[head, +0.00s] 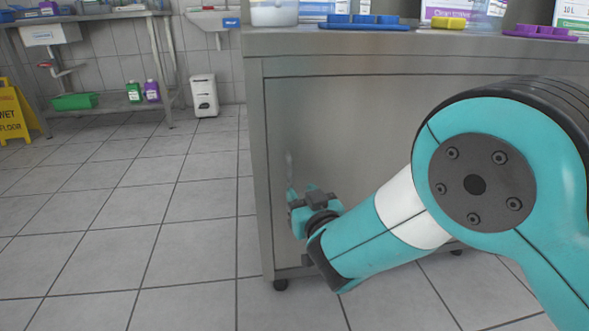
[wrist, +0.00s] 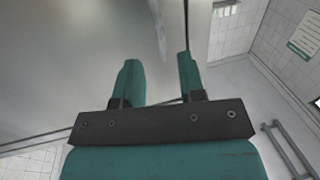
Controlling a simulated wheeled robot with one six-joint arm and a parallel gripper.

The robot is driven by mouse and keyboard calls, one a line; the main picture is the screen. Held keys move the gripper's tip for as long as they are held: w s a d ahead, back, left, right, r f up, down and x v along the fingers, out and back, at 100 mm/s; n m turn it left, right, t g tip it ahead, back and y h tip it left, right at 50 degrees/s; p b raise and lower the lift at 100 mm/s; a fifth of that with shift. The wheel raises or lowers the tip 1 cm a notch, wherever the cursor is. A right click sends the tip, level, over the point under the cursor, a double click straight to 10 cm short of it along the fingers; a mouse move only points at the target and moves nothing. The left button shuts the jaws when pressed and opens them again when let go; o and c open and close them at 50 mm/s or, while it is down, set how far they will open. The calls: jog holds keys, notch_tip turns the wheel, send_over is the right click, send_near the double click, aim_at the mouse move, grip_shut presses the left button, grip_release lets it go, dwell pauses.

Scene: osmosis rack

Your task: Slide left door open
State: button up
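The left door (head: 345,125) is a flat grey metal panel on the front of a steel cabinet, and it appears closed at its left edge. A small upright handle (head: 289,163) shows near that edge, and a pale handle also shows at the top of the wrist view (wrist: 159,32). My gripper (head: 303,192) is low in front of the door, just below the handle. In the wrist view its two teal fingers (wrist: 158,75) are apart with nothing between them. The handle lies beyond the fingertips; I cannot tell whether they touch the door.
The cabinet top (head: 400,42) carries blue, yellow and purple trays and containers. My arm hides the door's right part. Tiled floor (head: 120,220) is clear to the left. A yellow wet-floor sign (head: 15,110), a shelf table and a white bin (head: 203,96) stand farther back.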

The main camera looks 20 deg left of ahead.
aim_at(291, 179)
jog(key=b+x, duration=0.1)
jog(key=x, duration=0.5)
jog(key=shift+w+a+f+b, duration=0.15)
jog(key=shift+w+b, duration=0.05)
jog(key=shift+b, duration=0.1)
jog(key=shift+w+a, duration=0.5)
jog(key=shift+w, duration=0.05)
jog(key=shift+c, duration=0.3)
grip_shut()
